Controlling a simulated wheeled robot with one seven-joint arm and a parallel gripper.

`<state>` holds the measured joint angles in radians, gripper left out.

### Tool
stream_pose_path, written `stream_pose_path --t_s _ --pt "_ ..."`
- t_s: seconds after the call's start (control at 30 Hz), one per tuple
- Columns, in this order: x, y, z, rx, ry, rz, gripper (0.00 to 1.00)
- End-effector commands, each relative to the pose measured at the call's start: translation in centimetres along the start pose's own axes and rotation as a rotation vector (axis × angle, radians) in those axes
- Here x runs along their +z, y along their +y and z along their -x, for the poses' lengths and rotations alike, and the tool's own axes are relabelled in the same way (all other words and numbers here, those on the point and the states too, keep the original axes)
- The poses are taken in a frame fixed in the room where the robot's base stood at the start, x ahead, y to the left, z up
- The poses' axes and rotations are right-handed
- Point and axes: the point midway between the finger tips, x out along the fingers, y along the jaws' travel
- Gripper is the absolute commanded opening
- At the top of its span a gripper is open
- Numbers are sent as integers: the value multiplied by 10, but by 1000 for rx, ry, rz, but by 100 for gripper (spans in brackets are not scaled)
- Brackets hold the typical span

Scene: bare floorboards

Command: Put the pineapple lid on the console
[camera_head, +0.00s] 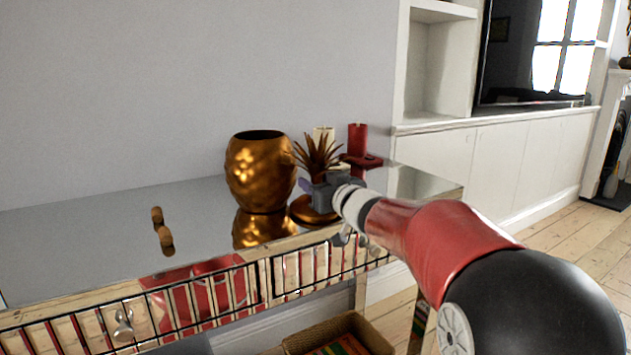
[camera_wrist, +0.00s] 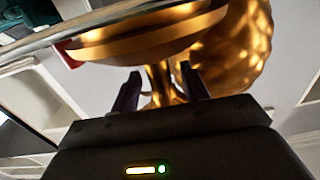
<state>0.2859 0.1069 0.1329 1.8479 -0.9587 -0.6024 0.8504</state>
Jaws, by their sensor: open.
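The pineapple lid (camera_head: 318,152), with dark bronze spiky leaves and a round gold base, is upright at the right part of the mirrored console (camera_head: 90,230). Its base appears to rest on the console top. My gripper (camera_head: 320,190) is at the lid's stem, between leaves and base. In the wrist view, the open fingers of my gripper (camera_wrist: 160,88) stand either side of the stem, below the gold base (camera_wrist: 150,42) in that picture. Whether they touch the stem I cannot tell. The gold pineapple pot (camera_head: 260,172) stands open-topped just left of the lid.
A red candle (camera_head: 357,140) on a red holder and a pale candle (camera_head: 323,134) stand behind the lid. Small cork-like pieces (camera_head: 157,215) lie on the left. The console top between them and the pot is clear. A wicker basket (camera_head: 365,332) is below.

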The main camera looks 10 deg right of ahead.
Motion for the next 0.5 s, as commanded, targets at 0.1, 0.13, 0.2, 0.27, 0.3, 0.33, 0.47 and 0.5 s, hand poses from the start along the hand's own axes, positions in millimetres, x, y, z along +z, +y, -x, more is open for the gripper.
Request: stream_pose_path --t_s 0.1,0.13,0.2,0.27,0.3,0.33,0.47,0.5 --pt "0 0 -8 0 0 1 45" --pt "0 0 -8 0 -1 1 45" --pt "0 0 -8 0 -1 1 45" --pt "0 0 -8 0 -1 1 45" --pt "0 0 -8 0 -1 1 45" --pt "0 0 -8 0 -1 1 43" --pt "0 0 -8 0 -1 1 26" --pt "0 0 -7 0 0 1 20"
